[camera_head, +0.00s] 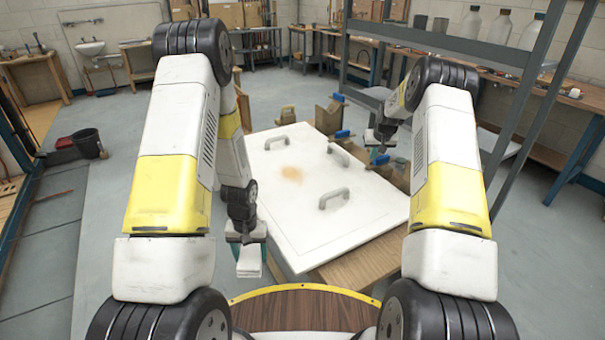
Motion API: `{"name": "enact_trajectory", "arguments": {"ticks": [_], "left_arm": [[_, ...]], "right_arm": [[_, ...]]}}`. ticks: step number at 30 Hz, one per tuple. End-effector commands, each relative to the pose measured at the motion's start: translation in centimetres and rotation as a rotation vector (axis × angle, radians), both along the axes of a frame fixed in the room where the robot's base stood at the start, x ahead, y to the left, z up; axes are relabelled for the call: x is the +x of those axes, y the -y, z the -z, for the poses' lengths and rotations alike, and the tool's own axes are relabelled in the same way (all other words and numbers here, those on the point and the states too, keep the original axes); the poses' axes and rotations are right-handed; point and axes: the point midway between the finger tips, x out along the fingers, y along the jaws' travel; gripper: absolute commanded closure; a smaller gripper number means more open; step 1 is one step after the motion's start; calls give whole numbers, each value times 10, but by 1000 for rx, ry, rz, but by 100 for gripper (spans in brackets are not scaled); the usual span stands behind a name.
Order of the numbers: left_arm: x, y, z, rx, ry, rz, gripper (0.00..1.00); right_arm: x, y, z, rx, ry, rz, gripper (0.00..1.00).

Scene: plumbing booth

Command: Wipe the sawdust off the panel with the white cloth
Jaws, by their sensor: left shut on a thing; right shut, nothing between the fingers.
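The white panel (300,235) lies on a wooden support in the middle of the view, with three grey handles on its top. A tan sawdust patch (292,173) shows on the panel, left of its middle. Whether the cloth touches the panel cannot be told.
A handle (333,198) stands up near the panel's middle right, another (277,142) at its far left. Wooden blocks with blue clamps (336,104) stand behind the panel. A grey metal frame (521,100) rises at right. A dark bucket (88,142) stands on the floor at left.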

Motion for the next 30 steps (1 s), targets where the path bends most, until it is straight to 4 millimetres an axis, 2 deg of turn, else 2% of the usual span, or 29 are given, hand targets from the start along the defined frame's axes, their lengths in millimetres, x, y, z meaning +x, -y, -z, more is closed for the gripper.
{"name": "enact_trajectory", "arguments": {"ticks": [30], "left_arm": [[0,0,0,0,0,0,69]], "right_arm": [[0,0,21,0,0,0,100]]}}
